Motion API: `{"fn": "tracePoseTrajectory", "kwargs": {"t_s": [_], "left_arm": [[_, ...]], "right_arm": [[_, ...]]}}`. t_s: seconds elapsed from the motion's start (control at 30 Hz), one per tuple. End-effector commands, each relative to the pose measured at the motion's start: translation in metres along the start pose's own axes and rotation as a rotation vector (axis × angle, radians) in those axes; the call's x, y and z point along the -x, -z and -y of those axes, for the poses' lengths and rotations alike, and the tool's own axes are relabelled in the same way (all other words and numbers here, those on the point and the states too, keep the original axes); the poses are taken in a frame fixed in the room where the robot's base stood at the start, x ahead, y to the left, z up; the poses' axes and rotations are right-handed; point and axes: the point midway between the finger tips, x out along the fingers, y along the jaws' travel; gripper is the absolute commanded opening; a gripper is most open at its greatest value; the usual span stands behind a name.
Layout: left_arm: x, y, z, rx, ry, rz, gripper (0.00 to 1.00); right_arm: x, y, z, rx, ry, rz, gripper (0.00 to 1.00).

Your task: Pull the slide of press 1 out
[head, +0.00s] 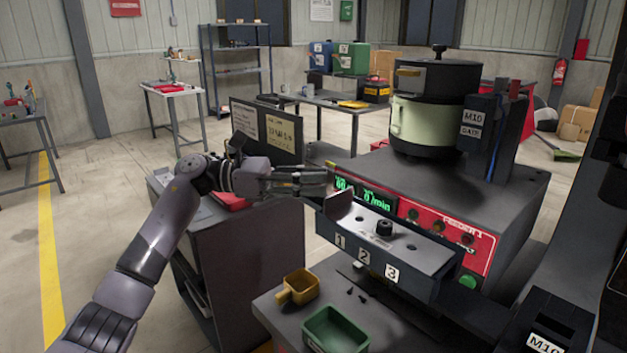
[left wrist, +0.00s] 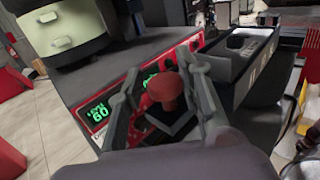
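My left gripper (head: 328,184) is in front of the left part of the feeder's red panel (head: 425,215). In the left wrist view its two fingers (left wrist: 165,95) stand apart, with a red mushroom-shaped knob (left wrist: 166,92) on a dark base seen between them. Contact with the knob cannot be made out. A grey tray-like block (head: 430,258) marked 1, 2 and 3 juts out from the feeder's front. It carries a round black knob (head: 384,228) and shows at right in the wrist view (left wrist: 243,68). No part reads "press 1". My right gripper is not seen.
A black and pale-green bowl unit (head: 435,118) stands on the feeder. A yellow bin (head: 300,285) and a green bin (head: 335,330) lie below the block, beside small dark parts. A dark sign board (head: 267,130) stands behind my left wrist.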

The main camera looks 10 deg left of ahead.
Motion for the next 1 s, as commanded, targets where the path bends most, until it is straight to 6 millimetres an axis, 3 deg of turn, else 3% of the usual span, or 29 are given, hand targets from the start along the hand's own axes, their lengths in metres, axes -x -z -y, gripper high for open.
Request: {"fn": "tracePoseTrajectory", "kwargs": {"t_s": [0.2, 0.57, 0.67, 1.0], "left_arm": [[-0.001, 0.001, 0.001, 0.002, 0.003, -0.002, 0.46], [0.005, 0.003, 0.001, 0.003, 0.005, -0.004, 0.46], [0.018, 0.003, 0.001, 0.004, 0.003, -0.004, 0.46], [0.09, 0.002, 0.0, 0.003, 0.001, -0.004, 0.46]], "right_arm": [[0.0, -0.001, 0.0, 0.0, 0.0, 0.001, 0.0], [0.0, 0.0, 0.003, -0.002, 0.003, 0.0, 0.0], [0.0, 0.001, 0.003, -0.002, 0.003, 0.0, 0.0], [0.0, 0.001, 0.002, -0.002, 0.003, -0.001, 0.0]]}}
